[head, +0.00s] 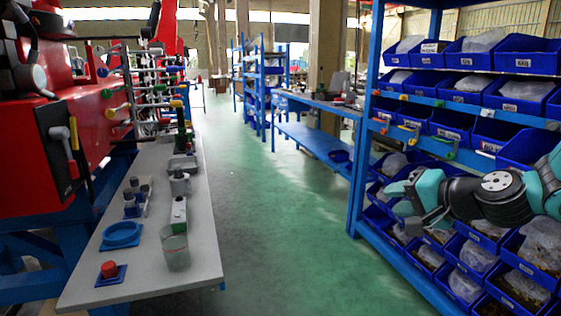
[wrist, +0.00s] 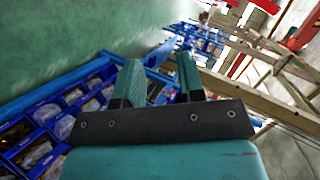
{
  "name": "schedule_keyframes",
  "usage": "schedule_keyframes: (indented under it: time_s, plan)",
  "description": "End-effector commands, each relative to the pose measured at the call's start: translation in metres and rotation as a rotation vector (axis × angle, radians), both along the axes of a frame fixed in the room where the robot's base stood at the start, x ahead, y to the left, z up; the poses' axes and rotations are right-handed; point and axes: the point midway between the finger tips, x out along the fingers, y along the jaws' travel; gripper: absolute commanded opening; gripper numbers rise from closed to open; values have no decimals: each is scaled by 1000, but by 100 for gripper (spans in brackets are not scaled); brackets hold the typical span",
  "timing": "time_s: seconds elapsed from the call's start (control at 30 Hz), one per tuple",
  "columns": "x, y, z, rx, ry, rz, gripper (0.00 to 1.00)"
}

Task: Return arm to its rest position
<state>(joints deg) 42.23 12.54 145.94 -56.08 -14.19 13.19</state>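My arm reaches in from the right edge in the head view, in front of the blue bin rack. My gripper (head: 401,207) is at its left end, turquoise and dark grey, close to the rack's front edge. In the wrist view my gripper (wrist: 160,76) shows two teal fingers set apart with a clear gap and nothing between them. The base of my arm is out of view.
A blue rack (head: 356,190) of bins fills the right side. The green floor (head: 290,235) between is clear.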

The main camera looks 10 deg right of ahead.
Motion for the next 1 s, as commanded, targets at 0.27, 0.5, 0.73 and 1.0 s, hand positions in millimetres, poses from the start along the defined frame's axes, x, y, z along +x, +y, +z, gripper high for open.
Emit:
schedule_keyframes:
  time_s: [0.27, 0.5, 0.73, 1.0]
  plan:
    - [-85, 171, -4, -412, 179, 789, 36]
    - [-159, 207, -3, -656, 256, 1157, 36]
    - [-212, 211, 5, -833, 298, 1390, 36]
    - [-207, 210, 71, -818, 304, 1371, 36]
